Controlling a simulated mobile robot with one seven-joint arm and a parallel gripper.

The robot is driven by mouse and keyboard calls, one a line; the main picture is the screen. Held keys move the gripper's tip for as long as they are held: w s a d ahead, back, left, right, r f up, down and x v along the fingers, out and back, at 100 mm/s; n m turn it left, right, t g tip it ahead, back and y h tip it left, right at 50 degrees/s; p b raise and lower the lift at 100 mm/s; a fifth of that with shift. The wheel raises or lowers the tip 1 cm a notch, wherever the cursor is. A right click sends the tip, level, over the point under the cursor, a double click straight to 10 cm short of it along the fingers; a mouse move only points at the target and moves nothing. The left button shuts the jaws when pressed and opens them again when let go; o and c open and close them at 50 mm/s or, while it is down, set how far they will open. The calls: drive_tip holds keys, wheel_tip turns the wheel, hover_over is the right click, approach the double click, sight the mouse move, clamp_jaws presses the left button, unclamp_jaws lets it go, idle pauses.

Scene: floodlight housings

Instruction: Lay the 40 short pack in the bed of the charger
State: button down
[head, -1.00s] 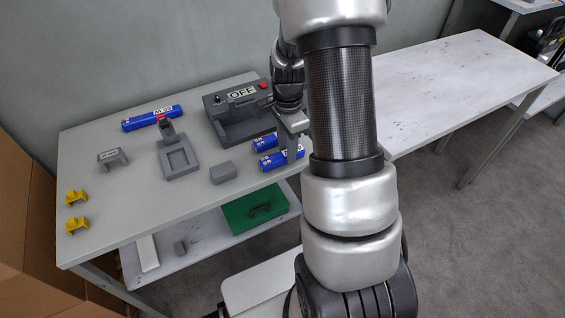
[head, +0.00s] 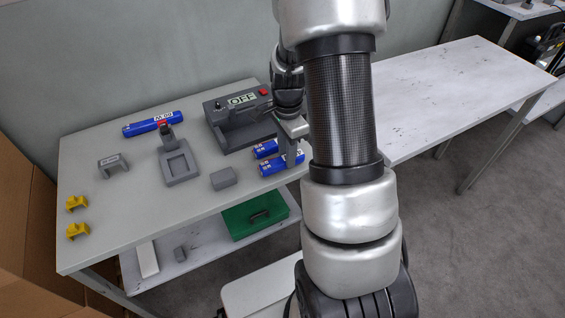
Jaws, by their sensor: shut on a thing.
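The charger (head: 219,120) is a dark grey unit with an OFF sign and a red button, at the back of the table. Its bed shows in front, partly hidden by my arm. Two short blue packs lie right of the middle of the table: a near one (head: 268,168) and a far one (head: 264,149), close together. A longer blue pack (head: 140,127) lies at the back left.
A grey stand with a square recess (head: 180,166), a grey block (head: 223,178), a grey bracket (head: 112,164) and two yellow brackets (head: 77,203) stand on the table (head: 130,220). A green case (head: 240,225) is on the shelf below. The white table (head: 440,95) at right is empty.

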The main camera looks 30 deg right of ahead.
wheel_tip(320, 180, up, 10)
drive_tip(key=p, duration=0.7)
drive_tip(key=shift+f, duration=0.25)
idle(0.5)
idle(0.4)
